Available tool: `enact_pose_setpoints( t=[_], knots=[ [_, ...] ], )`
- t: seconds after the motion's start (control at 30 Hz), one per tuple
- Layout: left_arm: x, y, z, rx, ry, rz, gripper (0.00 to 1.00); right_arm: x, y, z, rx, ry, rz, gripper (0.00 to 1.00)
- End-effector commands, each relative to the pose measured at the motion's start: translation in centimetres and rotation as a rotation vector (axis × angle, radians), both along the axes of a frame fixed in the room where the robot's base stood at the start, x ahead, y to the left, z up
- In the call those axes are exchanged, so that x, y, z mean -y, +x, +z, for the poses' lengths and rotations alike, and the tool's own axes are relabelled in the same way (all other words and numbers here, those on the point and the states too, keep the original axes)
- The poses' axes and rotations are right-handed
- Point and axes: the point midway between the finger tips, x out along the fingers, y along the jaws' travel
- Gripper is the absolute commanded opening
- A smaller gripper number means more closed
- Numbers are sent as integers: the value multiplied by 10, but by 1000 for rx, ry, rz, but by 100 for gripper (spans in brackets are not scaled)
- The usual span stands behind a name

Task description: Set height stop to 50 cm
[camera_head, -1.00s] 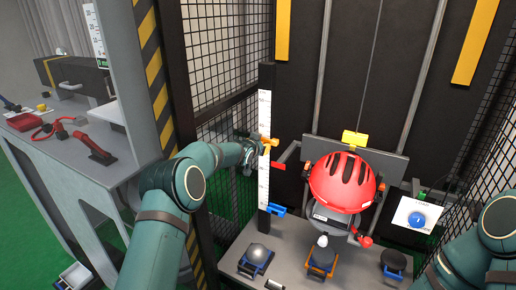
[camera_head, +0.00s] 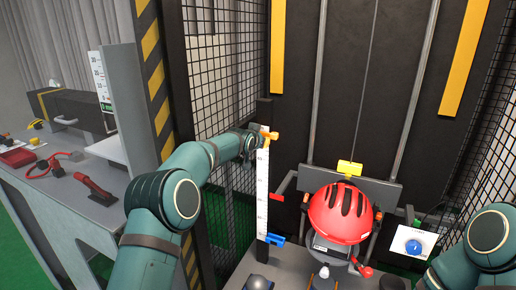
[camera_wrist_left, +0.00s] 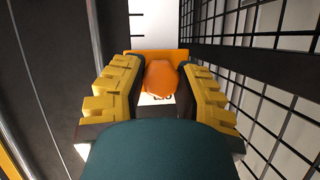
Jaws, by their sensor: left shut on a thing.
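The orange height stop (camera_head: 270,134) sits near the top of the white scale (camera_head: 262,190) on a dark post at the left of the drop tower. My left gripper (camera_head: 254,142) is at the stop. In the left wrist view the yellow-padded fingers (camera_wrist_left: 160,92) are shut around the orange knob (camera_wrist_left: 161,76) of the stop. The scale shows behind it, but its number there is mostly hidden and I cannot read it. A blue clip (camera_head: 275,240) is lower on the post. My right gripper is out of view; only its arm shows at lower right.
A red helmet (camera_head: 341,213) hangs on the carriage below a yellow block (camera_head: 350,168). A blue button (camera_head: 413,247) is on a white panel at right. Wire mesh (camera_head: 215,90) stands close beside my left arm. A bench (camera_head: 75,215) with tools is at left.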

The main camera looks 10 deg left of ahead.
Motion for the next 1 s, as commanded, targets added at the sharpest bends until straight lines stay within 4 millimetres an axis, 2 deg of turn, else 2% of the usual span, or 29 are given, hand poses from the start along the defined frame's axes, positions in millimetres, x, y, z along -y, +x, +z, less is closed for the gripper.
enact_pose_setpoints(
  t=[0.03,0.2,0.67,0.7,0.77,1.0],
  knots=[
    [-1,0,13,5,-1,1,0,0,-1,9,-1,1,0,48],
    [-1,0,26,3,0,1,0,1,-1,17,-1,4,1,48],
    [-1,0,28,1,0,1,0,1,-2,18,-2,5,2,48],
    [-1,0,28,1,0,1,47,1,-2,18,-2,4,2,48],
    [-1,0,28,1,0,1,65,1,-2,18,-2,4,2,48],
    [0,0,27,0,0,0,65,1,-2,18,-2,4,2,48]
  ],
)
